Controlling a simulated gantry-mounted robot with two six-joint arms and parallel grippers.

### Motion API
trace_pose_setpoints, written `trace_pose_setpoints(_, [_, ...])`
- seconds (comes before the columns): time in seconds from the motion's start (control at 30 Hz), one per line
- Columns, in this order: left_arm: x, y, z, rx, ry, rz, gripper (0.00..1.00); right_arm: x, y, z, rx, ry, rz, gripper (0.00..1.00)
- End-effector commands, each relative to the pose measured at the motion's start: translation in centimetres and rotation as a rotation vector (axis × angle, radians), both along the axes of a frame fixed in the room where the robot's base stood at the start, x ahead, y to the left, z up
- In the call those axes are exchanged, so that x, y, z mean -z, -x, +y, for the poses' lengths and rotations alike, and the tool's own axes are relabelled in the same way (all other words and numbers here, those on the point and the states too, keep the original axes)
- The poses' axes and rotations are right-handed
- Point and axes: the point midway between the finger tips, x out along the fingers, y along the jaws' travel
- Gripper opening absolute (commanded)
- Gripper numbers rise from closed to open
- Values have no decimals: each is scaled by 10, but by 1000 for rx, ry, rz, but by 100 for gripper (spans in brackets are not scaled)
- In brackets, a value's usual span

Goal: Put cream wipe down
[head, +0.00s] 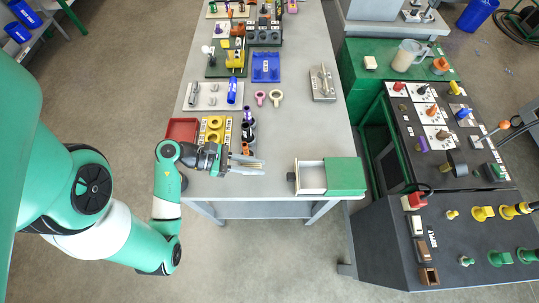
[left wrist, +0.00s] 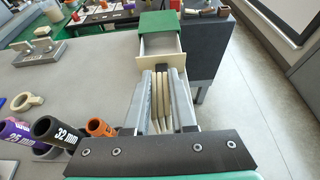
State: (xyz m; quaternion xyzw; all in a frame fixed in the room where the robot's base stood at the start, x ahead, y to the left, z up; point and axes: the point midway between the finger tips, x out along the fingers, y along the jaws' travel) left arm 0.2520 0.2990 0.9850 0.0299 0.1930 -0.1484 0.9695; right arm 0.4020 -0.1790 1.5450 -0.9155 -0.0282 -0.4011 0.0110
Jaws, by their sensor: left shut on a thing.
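My left gripper (head: 262,167) reaches in from the left over the front edge of the grey table. It is shut on the cream wipe (left wrist: 160,98), which shows as upright cream layers between the two grey fingers in the left wrist view. In the head view the fingers mostly hide the wipe. The gripper (left wrist: 165,75) points toward the open drawer, and its fingers cover part of the drawer in the left wrist view. My right gripper is not in view.
A green-topped box (head: 346,174) with its pale drawer (head: 312,177) pulled out stands right of the gripper. Labelled pipe pieces, including an orange one (left wrist: 100,127) and a black 32 mm one (left wrist: 58,132), stand close left of it. The table between (head: 290,130) is clear.

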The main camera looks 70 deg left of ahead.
Motion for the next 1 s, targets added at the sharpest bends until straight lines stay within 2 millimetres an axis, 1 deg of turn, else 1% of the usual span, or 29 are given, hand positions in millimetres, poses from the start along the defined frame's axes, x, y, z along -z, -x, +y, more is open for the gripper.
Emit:
trace_pose_setpoints(0.1, [0,3,1,0,0,-1,0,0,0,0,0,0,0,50])
trace_pose_setpoints(0.43, [0,3,1,1,0,0,0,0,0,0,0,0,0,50])
trace_pose_setpoints(0.53, [0,1,-5,25,0,0,0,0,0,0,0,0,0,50])
trace_pose_setpoints(0.57, [0,-1,-9,42,0,0,0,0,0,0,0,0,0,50])
trace_pose_setpoints(0.67, [-2,-10,-31,138,-1,-1,0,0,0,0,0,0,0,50])
trace_pose_setpoints(0.8, [-3,-24,-68,301,0,-1,0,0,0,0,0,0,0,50])
trace_pose_setpoints(0.9, [-3,-35,-89,373,0,-1,0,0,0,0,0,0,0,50])
trace_pose_setpoints(1.0, [-3,-45,-104,409,0,-1,0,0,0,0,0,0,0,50])
